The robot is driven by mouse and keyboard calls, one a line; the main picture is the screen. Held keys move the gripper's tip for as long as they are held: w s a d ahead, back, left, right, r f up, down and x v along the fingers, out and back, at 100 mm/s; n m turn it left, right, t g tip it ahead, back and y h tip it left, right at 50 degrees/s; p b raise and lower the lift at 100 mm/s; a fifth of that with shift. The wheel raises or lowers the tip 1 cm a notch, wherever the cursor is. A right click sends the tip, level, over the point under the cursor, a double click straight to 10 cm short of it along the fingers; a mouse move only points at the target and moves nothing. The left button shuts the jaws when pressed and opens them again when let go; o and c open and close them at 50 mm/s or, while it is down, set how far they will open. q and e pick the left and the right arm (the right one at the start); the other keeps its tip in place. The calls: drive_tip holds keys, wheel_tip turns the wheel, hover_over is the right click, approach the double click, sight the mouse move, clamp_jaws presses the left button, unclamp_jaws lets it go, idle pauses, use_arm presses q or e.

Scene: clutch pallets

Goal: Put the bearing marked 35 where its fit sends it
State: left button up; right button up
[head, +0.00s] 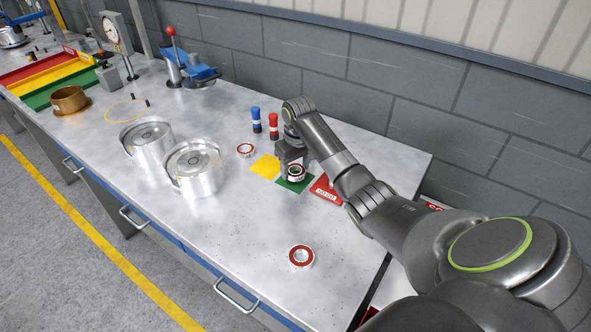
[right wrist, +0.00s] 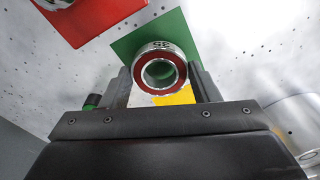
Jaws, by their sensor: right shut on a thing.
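My right gripper (head: 295,170) is shut on a bearing (head: 297,171) with a red seal and steel ring. Two other red-sealed bearings lie on the table, one behind left (head: 245,150), one in front (head: 301,257). My left gripper is out of view.
Two silver clutch housings (head: 194,168) (head: 147,143) stand left of the squares. A blue gauge (head: 256,120) and a red one (head: 273,126) stand behind. A blue press (head: 195,72) is at the back. The table front between the housings and front bearing is clear.

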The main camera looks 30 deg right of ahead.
drive_tip(key=shift+f, duration=0.9)
drive_tip(key=shift+f, duration=0.1)
drive_tip(key=o, duration=1.2)
drive_tip(key=shift+s+r+p, duration=0.1)
drive_tip(key=shift+s+r, duration=0.05)
drive_tip(key=shift+r, duration=1.9)
drive_tip(key=shift+s+r+p, duration=0.15)
drive_tip(key=shift+s+r, duration=0.05)
drive_tip(key=shift+r, duration=1.85)
drive_tip(key=shift+s+r+p, duration=0.1)
drive_tip(key=shift+s+r, duration=0.05)
drive_tip(key=shift+r, duration=1.9)
